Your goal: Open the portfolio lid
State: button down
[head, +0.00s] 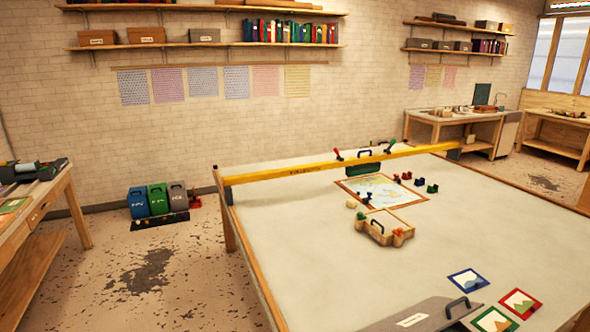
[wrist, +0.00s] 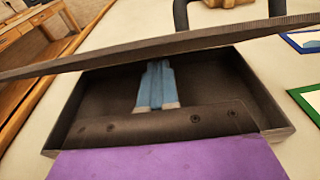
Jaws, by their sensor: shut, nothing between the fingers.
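The portfolio is a flat grey case (head: 385,325) at the bottom edge of the head view, partly cut off, with a white label (head: 411,320) and a black handle (head: 457,306). In the wrist view its dark tray (wrist: 235,75) shows open below the lid (wrist: 120,55), which is raised at a slant across the picture. My gripper (wrist: 157,64) has blue fingers close together, shut and empty. The fingers reach over the tray, with their tips at the lid's lower edge. I cannot tell whether they touch the lid. My gripper is not seen in the head view.
The portfolio lies on a large pale table (head: 310,255). Framed pictures, blue (head: 467,281), green (head: 494,320) and red (head: 520,303), lie right of it. A wooden case (head: 385,228) and a map board (head: 380,190) are farther back. A yellow bar (head: 310,172) spans the far side.

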jog(key=shift+r+b+x, duration=0.2)
jog(key=shift+b+x, duration=0.3)
jog(key=shift+x, duration=0.9)
jog(key=shift+r+b+x, duration=0.2)
jog(key=shift+b+x, duration=0.3)
jog(key=shift+x, duration=0.9)
jog(key=shift+r+b+x, duration=0.2)
jog(key=shift+b+x, duration=0.3)
jog(key=shift+x, duration=0.9)
jog(key=shift+w, duration=0.2)
jog(key=shift+r+b+x, duration=0.2)
jog(key=shift+b+x, duration=0.2)
jog(key=shift+x, duration=0.8)
jog(key=shift+r+b+x, duration=0.15)
jog(key=shift+b+x, duration=0.25)
jog(key=shift+x, duration=0.8)
jog(key=shift+r+b+x, duration=0.2)
jog(key=shift+b+x, duration=0.2)
jog(key=shift+x, duration=0.8)
jog(key=p, duration=0.6)
send_near(431, 319)
jog(key=shift+w+a+r, duration=0.55)
jog(key=shift+w+r, duration=0.15)
jog(key=shift+w, duration=0.6)
